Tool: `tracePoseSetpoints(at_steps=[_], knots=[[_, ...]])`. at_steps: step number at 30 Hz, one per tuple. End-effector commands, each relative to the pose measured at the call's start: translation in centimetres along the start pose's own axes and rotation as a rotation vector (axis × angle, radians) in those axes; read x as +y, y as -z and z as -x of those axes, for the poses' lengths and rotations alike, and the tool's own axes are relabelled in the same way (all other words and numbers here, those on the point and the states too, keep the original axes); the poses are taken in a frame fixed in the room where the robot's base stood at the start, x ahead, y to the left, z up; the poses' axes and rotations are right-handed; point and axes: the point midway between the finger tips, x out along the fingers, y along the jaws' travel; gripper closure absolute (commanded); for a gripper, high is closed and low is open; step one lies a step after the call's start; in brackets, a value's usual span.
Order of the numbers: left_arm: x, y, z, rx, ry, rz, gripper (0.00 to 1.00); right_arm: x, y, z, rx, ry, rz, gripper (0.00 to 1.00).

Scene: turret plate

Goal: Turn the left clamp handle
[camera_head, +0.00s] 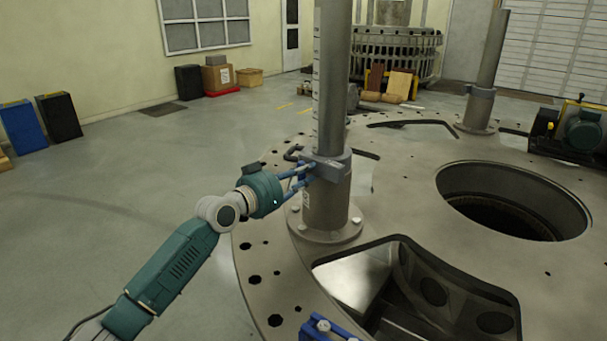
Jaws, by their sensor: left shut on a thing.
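The left clamp (330,166) is a grey collar around the tall near post. A grey handle sticks out from its left side, and a dark curved piece (292,152) shows just behind it. My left gripper (304,176), with blue fingers, reaches in from the lower left and is shut on the handle, close beside the post. The fingers and the teal wrist hide most of the handle. Blue parts that look like my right gripper (325,329) show at the bottom edge, cut off by the frame, so its jaws cannot be read.
The post stands on a round flange on the turret plate (395,209), which has bolt holes, a rectangular opening in front and a large round opening (512,203) at right. A second post with a clamp (481,91) stands farther back.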

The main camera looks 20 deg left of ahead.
Motion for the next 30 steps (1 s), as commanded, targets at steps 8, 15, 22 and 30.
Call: tracePoseSetpoints(at_steps=[8,15,22,30], knots=[[0.1,-0.2,0.0,-0.004,-0.001,0.002,0.58,0.0,0.0,0.0,0.0,0.0,0.0,0.6],[0.0,-0.1,0.1,-0.001,0.0,0.001,0.58,0.1,-0.1,0.0,-0.001,-0.001,0.001,0.6],[0.0,-0.2,2.5,-0.002,0.0,-0.003,0.58,0.1,-0.1,0.0,-0.001,-0.001,0.001,0.6],[0.0,-0.4,8.4,-0.007,0.0,-0.002,0.58,0.0,-0.1,0.0,-0.001,0.0,0.0,0.6]])
